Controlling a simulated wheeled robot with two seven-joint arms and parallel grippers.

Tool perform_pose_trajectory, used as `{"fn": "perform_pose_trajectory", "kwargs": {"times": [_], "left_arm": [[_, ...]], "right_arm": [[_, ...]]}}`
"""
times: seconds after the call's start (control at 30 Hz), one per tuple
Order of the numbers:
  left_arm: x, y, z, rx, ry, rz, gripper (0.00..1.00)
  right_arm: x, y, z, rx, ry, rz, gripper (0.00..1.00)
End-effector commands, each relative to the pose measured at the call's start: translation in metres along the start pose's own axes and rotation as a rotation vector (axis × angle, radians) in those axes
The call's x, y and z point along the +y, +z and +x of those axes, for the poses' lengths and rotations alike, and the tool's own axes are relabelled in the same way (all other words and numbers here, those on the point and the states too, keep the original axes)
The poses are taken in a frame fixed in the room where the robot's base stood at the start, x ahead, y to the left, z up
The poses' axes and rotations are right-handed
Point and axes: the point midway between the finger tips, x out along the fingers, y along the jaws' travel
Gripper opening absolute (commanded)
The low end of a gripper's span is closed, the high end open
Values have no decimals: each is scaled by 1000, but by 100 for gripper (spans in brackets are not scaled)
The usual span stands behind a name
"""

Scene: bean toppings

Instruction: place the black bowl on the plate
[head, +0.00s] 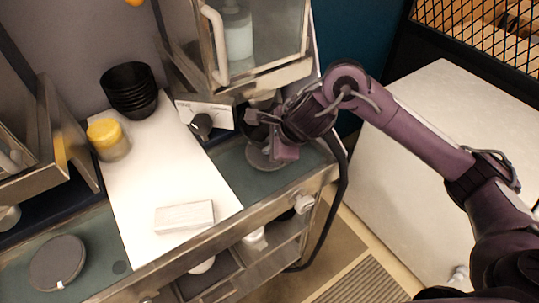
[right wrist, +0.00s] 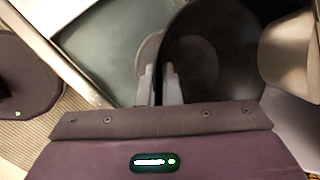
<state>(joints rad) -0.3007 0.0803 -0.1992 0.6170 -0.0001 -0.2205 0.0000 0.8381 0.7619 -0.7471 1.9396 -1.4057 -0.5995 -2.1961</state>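The black bowl (right wrist: 215,50) fills the middle right of the right wrist view. In the head view it shows only as a dark shape (head: 257,118), partly hidden by my right gripper (head: 272,133). The gripper's two fingers (right wrist: 159,88) sit close together with the bowl's rim between them. The plate (head: 262,160) is a grey disc on the counter under the gripper and bowl. Its edge shows beside the bowl in the right wrist view (right wrist: 147,52). I cannot tell whether the bowl touches the plate. My left gripper is not in view.
A stack of black bowls (head: 130,90) and a yellow-lidded jar (head: 108,140) stand at the left on a white board (head: 150,185). A white block (head: 184,217) lies on its front. A glass-fronted dispenser (head: 245,45) rises behind the gripper. A dark round disc (head: 57,263) lies front left.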

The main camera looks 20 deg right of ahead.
Motion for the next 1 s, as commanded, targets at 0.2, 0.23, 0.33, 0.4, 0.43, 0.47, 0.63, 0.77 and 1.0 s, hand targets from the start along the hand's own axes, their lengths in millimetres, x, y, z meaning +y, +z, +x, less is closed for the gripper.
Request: {"fn": "perform_pose_trajectory", "kwargs": {"times": [0.2,0.23,0.33,0.4,0.43,0.47,0.63,0.77,1.0], "left_arm": [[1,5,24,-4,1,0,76],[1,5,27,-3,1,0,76],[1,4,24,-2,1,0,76],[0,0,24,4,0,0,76],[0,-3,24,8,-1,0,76],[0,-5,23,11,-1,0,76],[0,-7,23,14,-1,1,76],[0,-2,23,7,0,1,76],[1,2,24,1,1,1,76]], "right_arm": [[20,-8,33,-4,7,-6,0],[22,-8,37,-5,7,-8,0],[25,-6,41,-9,9,-12,0],[24,-6,41,-8,7,-15,0],[24,-6,41,-7,7,-15,0],[24,-7,41,-7,7,-15,0],[25,-7,41,-7,9,-15,19],[25,-7,41,-7,8,-15,27],[24,-6,39,-8,6,-15,27]]}}
